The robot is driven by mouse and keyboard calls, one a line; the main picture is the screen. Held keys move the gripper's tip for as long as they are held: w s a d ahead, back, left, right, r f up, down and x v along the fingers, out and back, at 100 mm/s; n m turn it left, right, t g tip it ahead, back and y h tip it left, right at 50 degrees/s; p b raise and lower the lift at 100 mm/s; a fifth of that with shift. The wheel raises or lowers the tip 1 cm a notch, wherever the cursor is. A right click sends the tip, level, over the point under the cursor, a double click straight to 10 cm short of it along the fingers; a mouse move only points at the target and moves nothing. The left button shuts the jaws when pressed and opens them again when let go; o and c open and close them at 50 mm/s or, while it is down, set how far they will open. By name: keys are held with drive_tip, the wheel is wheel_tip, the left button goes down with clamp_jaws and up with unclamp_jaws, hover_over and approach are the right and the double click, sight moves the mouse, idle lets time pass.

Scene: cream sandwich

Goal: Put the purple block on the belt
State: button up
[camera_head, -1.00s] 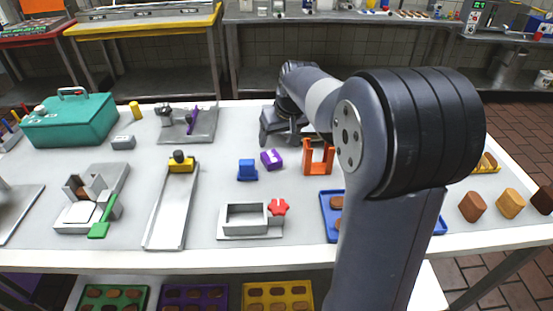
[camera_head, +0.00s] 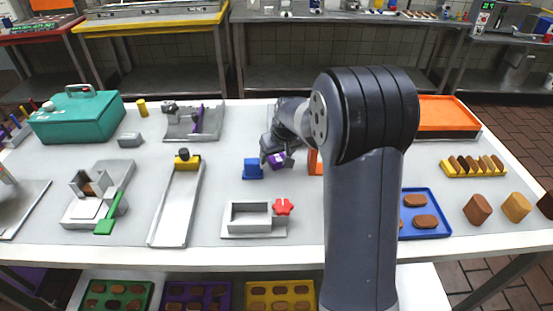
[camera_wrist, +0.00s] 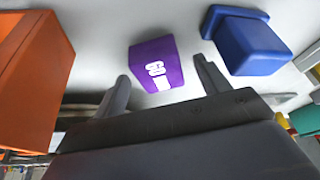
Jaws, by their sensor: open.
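The purple block (camera_head: 277,161), with a white marking, is on the grey table between the blue block (camera_head: 252,169) and an orange piece (camera_head: 315,162). My gripper (camera_head: 274,152) is at the block, and the arm partly hides the area. In the wrist view the purple block (camera_wrist: 156,64) lies between and slightly beyond the two fingertips of my open gripper (camera_wrist: 160,70). Gaps show on both sides of it. A long grey channel (camera_head: 176,218) with a yellow piece on it lies to the left; I cannot tell if it is the belt.
The blue block (camera_wrist: 250,42) is close to the right finger, and the orange piece (camera_wrist: 35,85) stands to the left in the wrist view. A grey open box (camera_head: 250,217) and red piece (camera_head: 283,206) lie in front. A teal case (camera_head: 78,119) is far left.

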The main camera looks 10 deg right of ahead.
drive_tip(key=shift+c, duration=0.4)
drive_tip(key=c, duration=1)
drive_tip(key=shift+c, duration=0.6)
drive_tip(key=shift+r, duration=0.15)
